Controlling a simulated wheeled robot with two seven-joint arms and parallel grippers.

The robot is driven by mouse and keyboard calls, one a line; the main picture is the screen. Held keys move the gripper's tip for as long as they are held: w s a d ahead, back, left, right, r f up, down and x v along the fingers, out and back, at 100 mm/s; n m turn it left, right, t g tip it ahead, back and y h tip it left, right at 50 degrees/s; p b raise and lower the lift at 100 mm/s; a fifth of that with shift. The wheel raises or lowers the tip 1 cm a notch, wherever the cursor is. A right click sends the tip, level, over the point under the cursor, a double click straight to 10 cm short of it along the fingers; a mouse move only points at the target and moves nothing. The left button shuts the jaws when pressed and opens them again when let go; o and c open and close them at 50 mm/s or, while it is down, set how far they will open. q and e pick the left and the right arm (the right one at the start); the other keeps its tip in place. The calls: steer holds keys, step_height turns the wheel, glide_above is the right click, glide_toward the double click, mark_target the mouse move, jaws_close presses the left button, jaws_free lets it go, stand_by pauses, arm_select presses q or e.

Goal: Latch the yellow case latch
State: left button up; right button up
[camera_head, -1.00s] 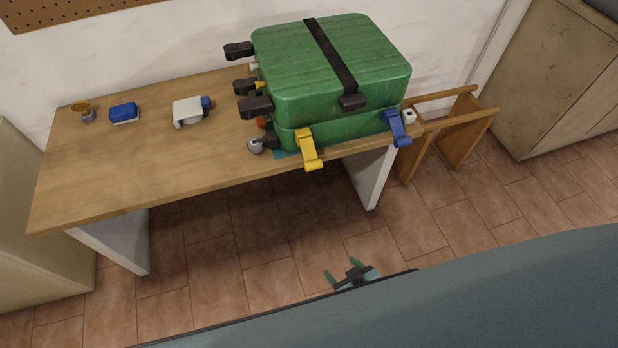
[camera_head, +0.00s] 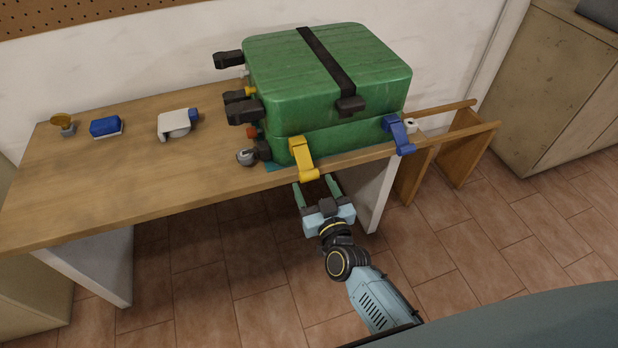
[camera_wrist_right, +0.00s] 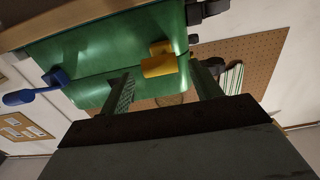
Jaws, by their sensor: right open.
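The green case (camera_head: 330,90) stands on the wooden table, with a black strap over its lid. The yellow latch (camera_head: 304,158) hangs on the case's front side, near its left corner, with its lower end tilted outward over the table edge. My right gripper (camera_head: 317,188) is open and empty, just below and in front of the yellow latch. In the right wrist view the yellow latch (camera_wrist_right: 160,62) shows beyond and between the two open fingers (camera_wrist_right: 160,92), apart from them. A blue latch (camera_head: 399,135) is on the case's front right; it also shows in the wrist view (camera_wrist_right: 45,88). My left gripper is out of view.
A round metal knob (camera_head: 246,157) lies beside the case. A wooden rack (camera_head: 455,140) stands right. The floor in front is clear.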

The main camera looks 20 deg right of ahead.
mark_target(309, 176)
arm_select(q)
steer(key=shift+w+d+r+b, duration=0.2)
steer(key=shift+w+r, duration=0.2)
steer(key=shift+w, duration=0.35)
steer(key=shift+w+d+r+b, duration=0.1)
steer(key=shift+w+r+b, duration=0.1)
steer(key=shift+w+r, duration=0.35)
arm_select(e)
steer(key=shift+w, duration=2.2)
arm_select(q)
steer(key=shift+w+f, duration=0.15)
arm_select(e)
steer(key=c, duration=0.9)
